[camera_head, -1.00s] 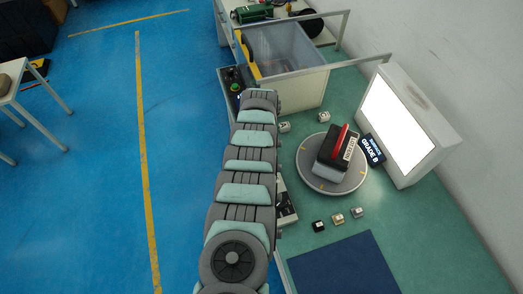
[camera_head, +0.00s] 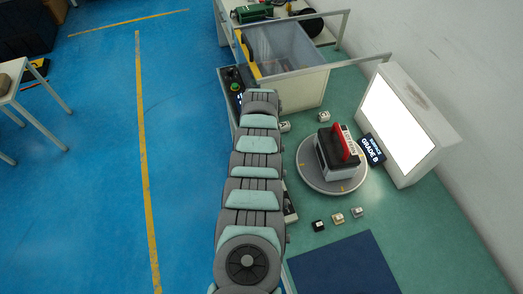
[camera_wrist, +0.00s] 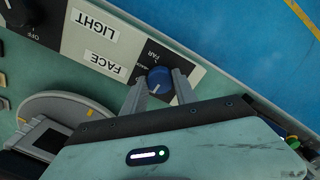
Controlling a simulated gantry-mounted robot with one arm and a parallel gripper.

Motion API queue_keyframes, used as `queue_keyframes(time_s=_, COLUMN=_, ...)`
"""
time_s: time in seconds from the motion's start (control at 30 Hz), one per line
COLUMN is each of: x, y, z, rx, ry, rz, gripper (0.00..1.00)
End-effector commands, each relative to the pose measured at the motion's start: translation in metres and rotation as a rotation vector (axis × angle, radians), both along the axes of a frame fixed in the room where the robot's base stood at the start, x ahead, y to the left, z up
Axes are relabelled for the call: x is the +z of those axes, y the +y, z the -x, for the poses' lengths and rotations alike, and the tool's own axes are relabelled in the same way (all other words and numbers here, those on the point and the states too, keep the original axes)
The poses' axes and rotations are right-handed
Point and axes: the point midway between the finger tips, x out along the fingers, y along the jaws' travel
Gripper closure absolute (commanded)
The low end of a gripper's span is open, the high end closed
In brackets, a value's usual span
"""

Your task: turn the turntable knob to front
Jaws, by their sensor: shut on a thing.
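In the wrist view a blue knob (camera_wrist: 159,77) with a white pointer line sits on a black dial plate beside a label "FACE". "FAR" is printed near it; the other dial words are partly hidden. My gripper (camera_wrist: 159,86) has a finger on each side of the knob and is shut on it. The round grey turntable (camera_head: 307,180) carries a black-and-white device with a red handle (camera_head: 345,142). The turntable's edge also shows in the wrist view (camera_wrist: 45,102). In the head view my arm hides the gripper and the knob.
A black knob (camera_wrist: 18,12) marked "OFF" and a "LIGHT" label share the panel. A lit white screen box (camera_head: 399,130) and a "GRADE B" sign (camera_head: 373,149) stand right of the turntable. Small blocks (camera_head: 338,218) and a dark blue mat (camera_head: 343,265) lie in front.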

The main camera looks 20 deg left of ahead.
Motion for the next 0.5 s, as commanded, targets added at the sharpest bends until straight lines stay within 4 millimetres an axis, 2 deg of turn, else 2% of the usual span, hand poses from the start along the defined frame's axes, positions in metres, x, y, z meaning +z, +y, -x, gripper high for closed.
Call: queue_keyframes(time_s=0.5, x=-0.0005, y=0.0002, z=-0.0001, rx=0.072, ry=-0.001, rz=0.0, gripper=1.0)
